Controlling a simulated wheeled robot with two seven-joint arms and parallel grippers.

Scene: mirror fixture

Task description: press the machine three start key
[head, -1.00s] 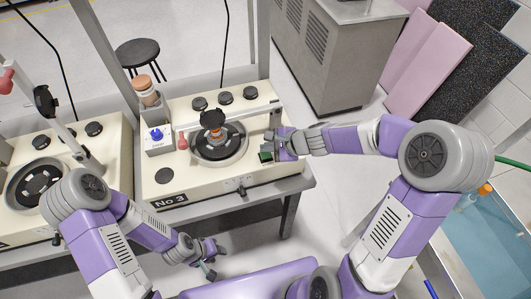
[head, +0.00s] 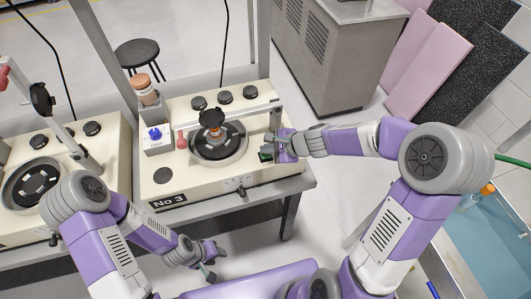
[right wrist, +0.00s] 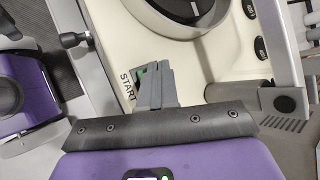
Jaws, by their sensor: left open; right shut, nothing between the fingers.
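Machine three (head: 210,185), cream with a "No 3" label on its front, stands in the middle of the head view. Its green start key (head: 264,155) is at the right front of its top, partly covered by my right gripper (head: 269,150). In the right wrist view the shut, empty fingers (right wrist: 155,84) lie over the key, with a little green (right wrist: 140,74) showing beside them and the START label to the left. I cannot tell whether the fingertips touch the key. My left gripper (head: 214,263) is open and empty in front of the bench.
On the machine are a round plate with a black knob (head: 211,118), a bar across it on a post by my right gripper, and a box with a blue knob (head: 155,134). Another machine (head: 75,160) stands to the left. A grey cabinet (head: 325,55) stands behind right.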

